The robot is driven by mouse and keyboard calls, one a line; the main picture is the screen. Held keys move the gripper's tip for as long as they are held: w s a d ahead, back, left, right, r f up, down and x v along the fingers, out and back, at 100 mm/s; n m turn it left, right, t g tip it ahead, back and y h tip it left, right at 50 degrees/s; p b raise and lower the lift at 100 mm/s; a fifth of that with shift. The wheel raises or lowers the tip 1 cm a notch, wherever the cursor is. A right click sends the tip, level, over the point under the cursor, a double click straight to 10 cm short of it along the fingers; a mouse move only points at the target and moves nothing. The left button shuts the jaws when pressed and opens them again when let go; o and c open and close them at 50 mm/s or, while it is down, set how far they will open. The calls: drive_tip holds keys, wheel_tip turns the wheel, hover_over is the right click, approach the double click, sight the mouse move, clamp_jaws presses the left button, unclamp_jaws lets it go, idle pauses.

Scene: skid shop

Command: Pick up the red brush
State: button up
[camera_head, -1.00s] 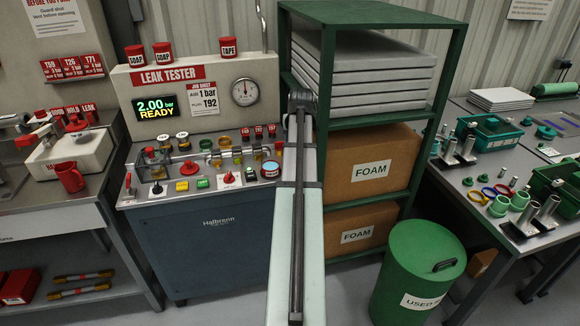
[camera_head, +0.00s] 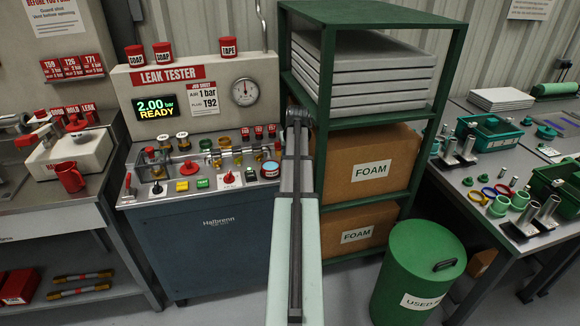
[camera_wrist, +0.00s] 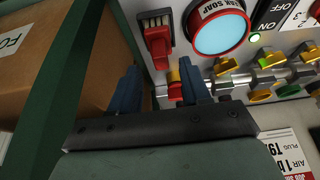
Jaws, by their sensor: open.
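In the wrist view, a red brush-like piece with a dark, striped bristle end (camera_wrist: 157,38) lies on the tester's ledge, just beyond the tips of my fingers. I take it to be the red brush. My gripper (camera_wrist: 160,82) is open, its two blue fingers apart with nothing held between them. A small red and yellow fitting (camera_wrist: 174,86) shows in the gap, beside the right finger. I cannot tell how far above the brush the fingers are. In the head view my arm hides the gripper and the brush.
A red tin with a blue top (camera_wrist: 219,30) stands close right of the brush in the wrist view; it also shows in the head view (camera_head: 270,170). Brass valves (camera_wrist: 265,62) line the pipe nearby. The green rack (camera_head: 321,100) with foam boxes (camera_head: 372,150) stands tight beside the tester.

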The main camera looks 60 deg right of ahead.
drive_tip(key=shift+x, duration=2.8)
drive_tip(key=shift+a, duration=0.1)
drive_tip(key=c, duration=0.8)
drive_tip(key=shift+r, duration=5.05)
